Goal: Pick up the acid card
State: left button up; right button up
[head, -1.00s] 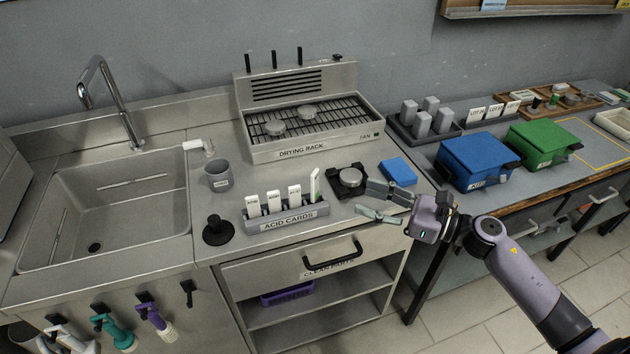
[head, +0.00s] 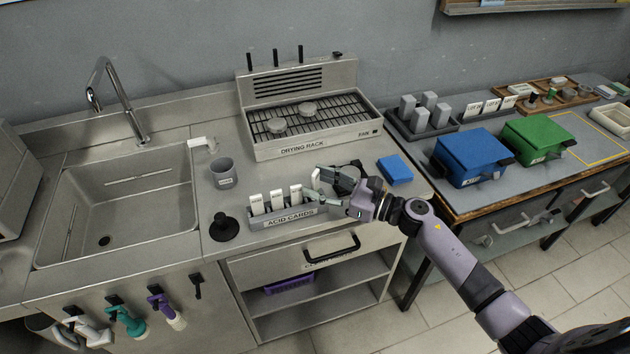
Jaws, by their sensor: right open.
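The acid cards are white upright cards in a grey holder labelled ACID CARDS (head: 289,222) on the steel counter. Three cards show clearly: a left one (head: 257,204), a middle one (head: 277,200) and a right one (head: 296,194). A further card (head: 315,179) at the holder's right end is partly hidden by my right gripper. My right gripper (head: 314,186) is open, with its fingers at that right-end card. I cannot tell whether they touch it. My left gripper is not in view.
A drying rack (head: 318,146) stands behind the holder. A grey cup (head: 223,172) and a black knobbed tool (head: 223,226) stand to the left, near the sink (head: 120,205). A blue block (head: 395,169) lies to the right.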

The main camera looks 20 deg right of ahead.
jog(key=shift+d, duration=0.1)
jog(key=shift+c, duration=0.3)
jog(key=c, duration=1)
jog(key=shift+o, duration=0.2)
